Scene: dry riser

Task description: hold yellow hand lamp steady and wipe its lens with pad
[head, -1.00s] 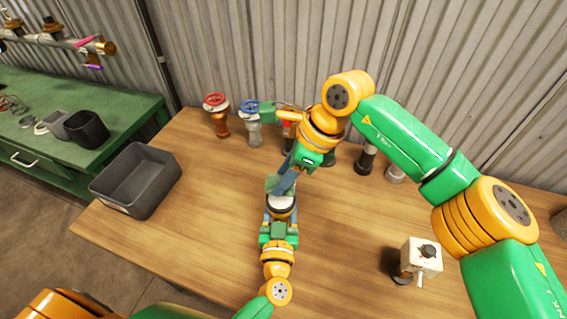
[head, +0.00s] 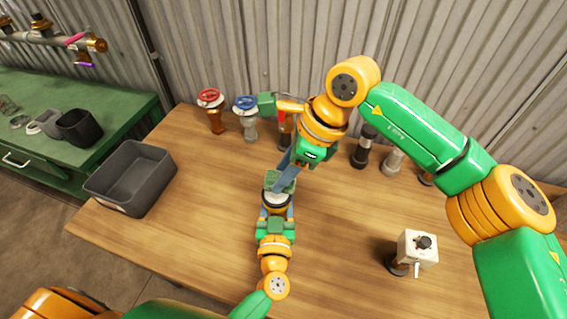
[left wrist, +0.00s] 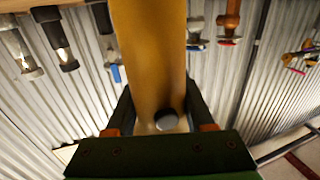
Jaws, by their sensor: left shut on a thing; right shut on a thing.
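The yellow hand lamp (left wrist: 150,60) fills the middle of the left wrist view, between the two fingers of my left gripper (left wrist: 160,120). In the head view my left gripper (head: 276,212) is shut on the lamp, which is mostly hidden there; its pale round lens end (head: 276,199) faces up. My right gripper (head: 285,172) reaches down from above, shut on the greenish pad (head: 281,183). The pad is at the far edge of the lens and overlaps it in the picture. Whether it touches the glass I cannot tell.
A dark grey bin (head: 130,180) stands at the table's left. A red-wheeled valve (head: 212,110) and a blue-wheeled valve (head: 247,118) stand at the back, with dark and pale cylinders (head: 364,148) to the right. A white box (head: 417,248) stands front right. The wooden table between is clear.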

